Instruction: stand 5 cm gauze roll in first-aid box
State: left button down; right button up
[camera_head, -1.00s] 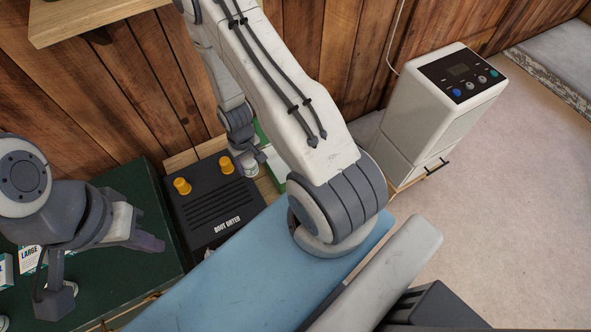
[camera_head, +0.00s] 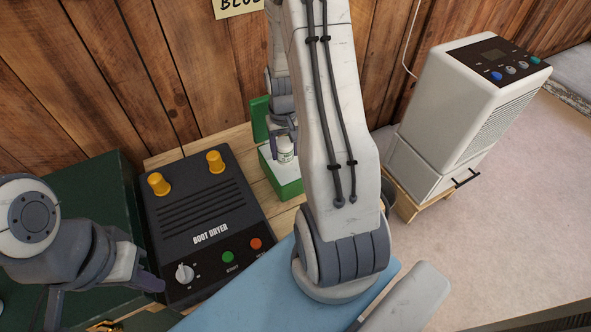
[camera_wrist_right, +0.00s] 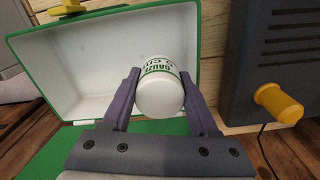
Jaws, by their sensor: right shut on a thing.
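The gauze roll (camera_head: 285,157) is a white cylinder with green print; it also shows in the right wrist view (camera_wrist_right: 160,95), tilted, with "GAUZE" and "5 CM" partly readable. My right gripper (camera_head: 284,140) is shut on it, one finger on each side (camera_wrist_right: 160,88). The first-aid box (camera_head: 287,190) is green and white with its lid (camera_head: 260,118) standing open against the wall side. The roll is over the box's opening; I cannot tell how far above the floor of it. My right arm hides part of the box. My left gripper (camera_head: 148,282) is low at left, holding nothing visible.
The black boot dryer (camera_head: 205,215) with yellow pegs stands just left of the box; a peg (camera_wrist_right: 278,103) is close in the wrist view. A white dehumidifier-like unit (camera_head: 455,125) stands at right. A blue surface (camera_head: 240,305) lies in front.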

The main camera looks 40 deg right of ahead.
jog(key=shift+f+b, duration=1.05)
jog(key=shift+f, duration=2.5)
jog(key=shift+f, duration=0.2)
jog(key=o, duration=1)
jog(key=shift+o, duration=0.2)
